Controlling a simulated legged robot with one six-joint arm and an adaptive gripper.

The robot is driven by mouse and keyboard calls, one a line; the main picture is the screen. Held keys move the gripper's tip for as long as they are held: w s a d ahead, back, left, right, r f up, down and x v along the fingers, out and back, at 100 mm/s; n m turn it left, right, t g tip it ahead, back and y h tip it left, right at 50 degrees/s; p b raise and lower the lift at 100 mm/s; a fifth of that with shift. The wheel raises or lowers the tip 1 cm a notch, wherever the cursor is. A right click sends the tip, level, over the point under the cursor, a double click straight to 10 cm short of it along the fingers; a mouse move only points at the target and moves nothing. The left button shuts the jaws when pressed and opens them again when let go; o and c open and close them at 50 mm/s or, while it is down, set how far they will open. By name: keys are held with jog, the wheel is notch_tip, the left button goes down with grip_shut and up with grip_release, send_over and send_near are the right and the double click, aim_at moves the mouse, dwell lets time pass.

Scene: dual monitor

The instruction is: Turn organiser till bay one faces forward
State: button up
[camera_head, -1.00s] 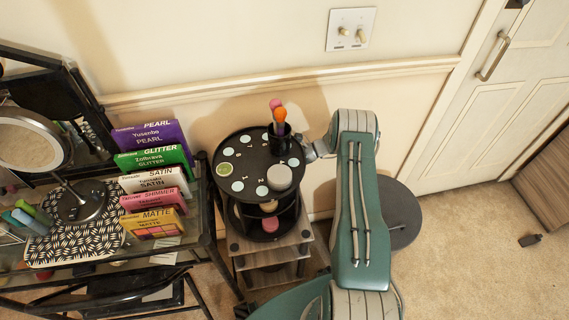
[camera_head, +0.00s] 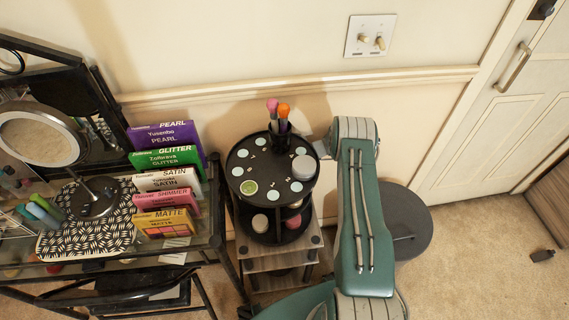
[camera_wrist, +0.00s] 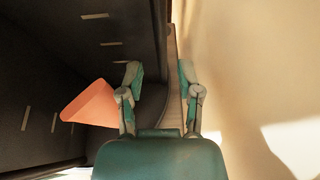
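The organiser (camera_head: 246,155) is a round black tiered stand. Its top carries several pale discs, a green-lidded jar (camera_head: 249,187) at front left, a white-lidded jar (camera_head: 304,168) at right, and a brush cup (camera_head: 280,127) at the back. Its lower tier shows a white item (camera_head: 260,222) at front and a pink item (camera_head: 293,221) at front right. My gripper (camera_head: 323,148) is at the organiser's right rear side, partly hidden by my arm. In the wrist view my gripper (camera_wrist: 160,78) has its fingers apart near a black edge; contact is unclear.
The organiser stands on a small wooden shelf (camera_head: 270,264). At left, a glass table holds a round mirror (camera_head: 36,137), a patterned tray (camera_head: 60,238) and upright palettes (camera_head: 168,180). The wall is close behind. A dark round disc (camera_head: 412,225) lies right of my arm.

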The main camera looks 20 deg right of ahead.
jog(key=v, duration=1.2)
jog(key=shift+d+f, duration=0.1)
